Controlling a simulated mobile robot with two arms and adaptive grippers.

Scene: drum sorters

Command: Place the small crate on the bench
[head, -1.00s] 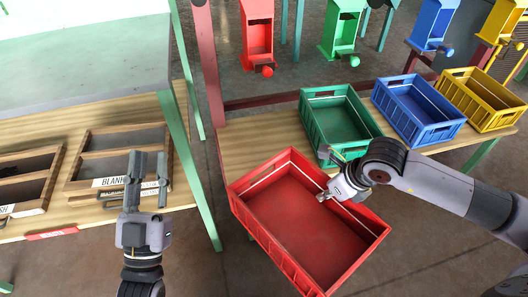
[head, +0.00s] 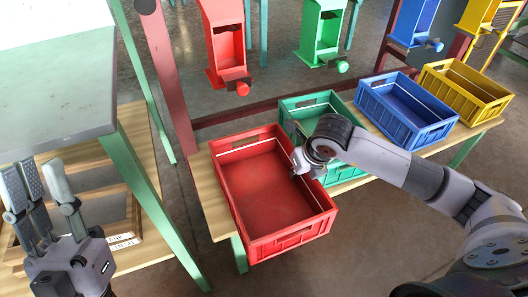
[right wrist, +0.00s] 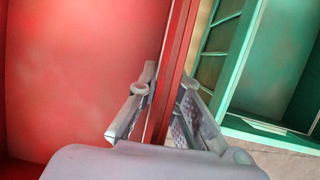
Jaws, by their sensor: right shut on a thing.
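The red crate (head: 255,185) is at the left end of the wooden bench (head: 207,195), and its near end sticks out past the bench's front edge. I cannot tell whether it rests on the bench or hangs just above it. My right gripper (head: 303,168) is shut on the crate's right wall. In the right wrist view the gripper's fingers (right wrist: 165,95) sit on either side of the red wall (right wrist: 172,75). My left gripper (head: 38,185) is open and empty at the lower left, over the other table.
A green crate (head: 290,105), a blue crate (head: 405,125) and a yellow crate (head: 490,100) stand along the bench to the right. Red (head: 225,45) and green (head: 318,40) dispensers are behind. A grey shelf (head: 60,100) with a green leg is at the left.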

